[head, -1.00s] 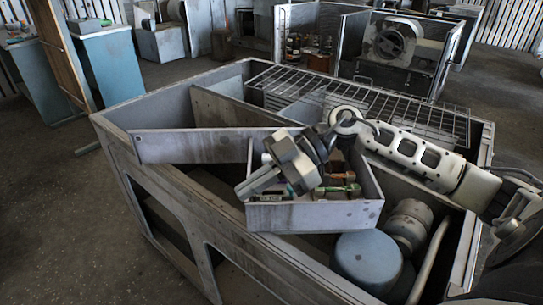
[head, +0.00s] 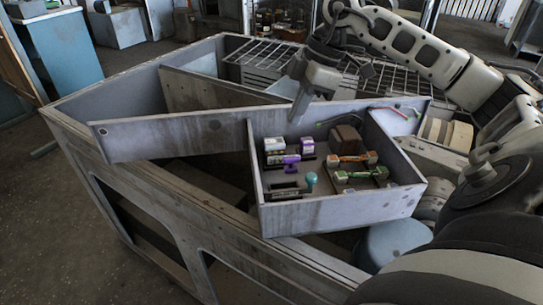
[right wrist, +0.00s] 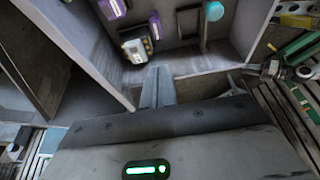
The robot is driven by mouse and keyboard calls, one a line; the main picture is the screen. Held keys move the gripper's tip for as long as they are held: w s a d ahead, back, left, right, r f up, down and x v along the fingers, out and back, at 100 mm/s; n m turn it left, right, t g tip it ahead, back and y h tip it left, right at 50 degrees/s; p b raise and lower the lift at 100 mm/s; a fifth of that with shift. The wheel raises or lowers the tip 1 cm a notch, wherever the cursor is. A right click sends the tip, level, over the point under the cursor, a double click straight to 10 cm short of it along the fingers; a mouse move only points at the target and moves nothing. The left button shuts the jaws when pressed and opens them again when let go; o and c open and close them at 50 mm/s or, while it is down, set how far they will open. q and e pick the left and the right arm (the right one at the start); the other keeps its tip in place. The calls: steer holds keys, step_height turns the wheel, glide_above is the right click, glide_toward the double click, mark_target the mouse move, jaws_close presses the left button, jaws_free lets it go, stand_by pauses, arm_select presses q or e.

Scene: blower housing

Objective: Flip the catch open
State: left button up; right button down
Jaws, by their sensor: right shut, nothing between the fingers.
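An open grey box (head: 340,214) holds several small fittings. Two bar-like fittings lie at its right, one with orange ends (head: 353,160) and one green (head: 362,174); I cannot tell which fitting is the catch. At the left are pale blocks with purple parts (head: 291,160) and a teal knob (head: 311,180), which also shows in the right wrist view (right wrist: 213,11). My right gripper (head: 299,108) is shut and empty, pointing down near the box's back wall, apart from the fittings. In the right wrist view its fingers (right wrist: 158,86) show below a pale block (right wrist: 137,47). My left gripper is not in view.
The box sits on a large grey housing (head: 150,215) with raised walls and deep openings. A long panel (head: 180,138) meets the box at the back left. A wire grid (head: 262,62) lies behind. A brown block (head: 346,138) stands at the box's back.

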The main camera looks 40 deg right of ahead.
mark_target(291, 164)
steer(key=shift+s, duration=0.1)
steer(key=x, duration=1)
stand_by(0.4)
